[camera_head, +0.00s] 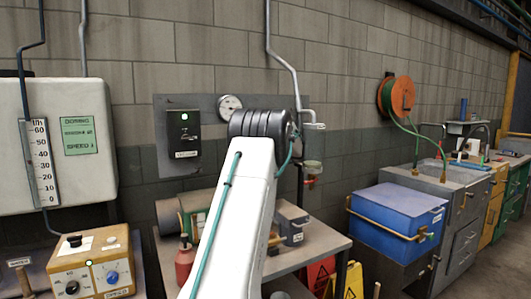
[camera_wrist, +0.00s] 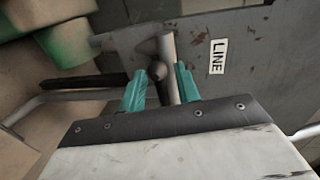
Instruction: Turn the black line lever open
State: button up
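In the wrist view the black lever (camera_wrist: 95,82) runs leftward from a grey valve pipe (camera_wrist: 168,47), with a dark round hub at the pipe. A white label reading LINE (camera_wrist: 217,56) is on the grey plate to the right. My gripper (camera_wrist: 160,86) has two teal fingers spread apart, one on each side of the pipe and hub. The left finger overlaps the lever's inner end. I cannot tell whether either finger touches it. In the head view my white arm hides the lever and gripper.
The grey wall panel (camera_head: 203,103) carries a gauge (camera_head: 229,107) and a dark box with a green light (camera_head: 184,132). Below is a bench (camera_head: 317,247) with a red bottle (camera_head: 184,262) and a grey box (camera_head: 291,224). A blue box (camera_head: 398,222) stands to the right.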

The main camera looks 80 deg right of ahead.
jog(key=v, duration=0.6)
jog(key=shift+s+a, duration=0.15)
jog(key=shift+a, duration=0.05)
jog(key=w+a+f+n+y, duration=0.1)
jog(key=w+a+f+y, duration=0.2)
jog(key=a+f, duration=0.25)
jog(key=w+a+f+n+g+y, duration=0.15)
jog(key=w+a+n+y, duration=0.45)
jog(key=w+a, duration=0.95)
jog(key=w+a+f+n+g+y, duration=0.1)
jog(key=w+a+f+n+y, duration=0.3)
jog(key=w+a, duration=1.15)
jog(key=s+a+n+g+y, duration=0.2)
jog(key=a+n+g, duration=0.3)
jog(key=a, duration=1.6)
jog(key=s+a+n, duration=0.2)
jog(key=a+n, duration=0.2)
jog(key=a, duration=0.4)
jog(key=s+a+n+h, duration=0.1)
jog(key=s+a+n, duration=0.2)
jog(key=a, duration=0.4)
jog(key=s+a+n+h, duration=0.1)
jog(key=s+a+n, duration=0.2)
jog(key=a+n, duration=0.2)
jog(key=a, duration=0.3)
jog(key=shift+s+a+n, duration=0.15)
jog(key=shift+a+n, duration=0.2)
jog(key=shift+n, duration=0.05)
